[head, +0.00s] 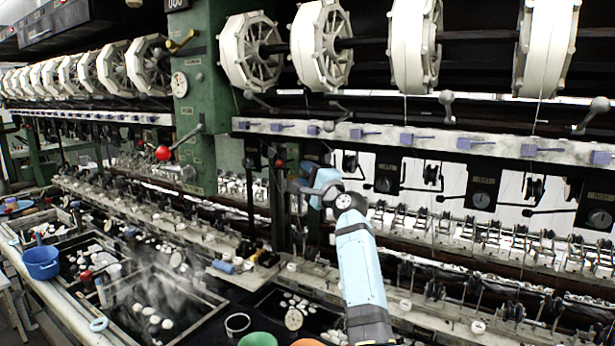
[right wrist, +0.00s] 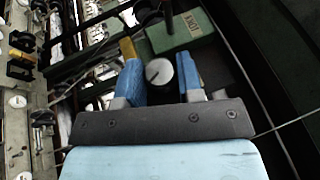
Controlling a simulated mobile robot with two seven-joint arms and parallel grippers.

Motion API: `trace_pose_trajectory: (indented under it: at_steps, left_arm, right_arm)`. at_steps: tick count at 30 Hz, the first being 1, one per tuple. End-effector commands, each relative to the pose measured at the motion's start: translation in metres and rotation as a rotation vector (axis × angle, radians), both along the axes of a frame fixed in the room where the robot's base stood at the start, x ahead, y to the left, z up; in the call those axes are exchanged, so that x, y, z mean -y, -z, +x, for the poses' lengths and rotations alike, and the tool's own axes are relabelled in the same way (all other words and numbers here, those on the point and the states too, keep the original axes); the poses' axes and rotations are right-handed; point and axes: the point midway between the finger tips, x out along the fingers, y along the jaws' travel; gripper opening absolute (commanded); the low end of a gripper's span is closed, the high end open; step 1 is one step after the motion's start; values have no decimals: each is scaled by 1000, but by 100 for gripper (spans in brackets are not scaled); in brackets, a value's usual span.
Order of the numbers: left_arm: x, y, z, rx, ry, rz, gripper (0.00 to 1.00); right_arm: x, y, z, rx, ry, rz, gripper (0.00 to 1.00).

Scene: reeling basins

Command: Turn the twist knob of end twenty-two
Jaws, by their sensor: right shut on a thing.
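In the right wrist view a round twist knob (right wrist: 160,73) with a pale grey face and a dark pointer line sits between the two blue fingers of my right gripper (right wrist: 159,64). The fingers are shut on its sides. Which end number this knob belongs to cannot be read. In the head view my right arm reaches up to the machine frame right of the green post, and the wrist and arm hide the knob. My left gripper is not in view.
A green box with a small label (right wrist: 182,31) lies just beyond the knob. A red-balled lever (head: 163,153) sticks out from the green post (head: 195,100). Steaming basins (head: 165,295), a blue bucket (head: 41,263) and a green bowl (head: 258,340) stand below.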

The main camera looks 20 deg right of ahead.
Motion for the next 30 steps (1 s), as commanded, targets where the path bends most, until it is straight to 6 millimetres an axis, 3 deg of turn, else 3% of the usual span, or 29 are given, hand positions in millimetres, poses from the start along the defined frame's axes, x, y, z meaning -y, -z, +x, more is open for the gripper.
trace_pose_trajectory:
  at_steps: [1, 2, 3, 14, 30]
  left_arm:
    - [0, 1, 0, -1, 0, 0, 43]
    - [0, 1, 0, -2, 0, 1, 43]
    - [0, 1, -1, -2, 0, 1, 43]
    - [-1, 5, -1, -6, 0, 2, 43]
    - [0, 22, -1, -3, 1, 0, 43]
  right_arm:
    - [0, 0, 0, -1, -1, 0, 10]
    - [0, 0, 0, -1, -1, 0, 41]
    - [0, 0, 0, -1, -1, 0, 44]
    - [2, 3, -6, -1, 0, -1, 44]
    - [28, 30, -108, 0, 0, -2, 44]
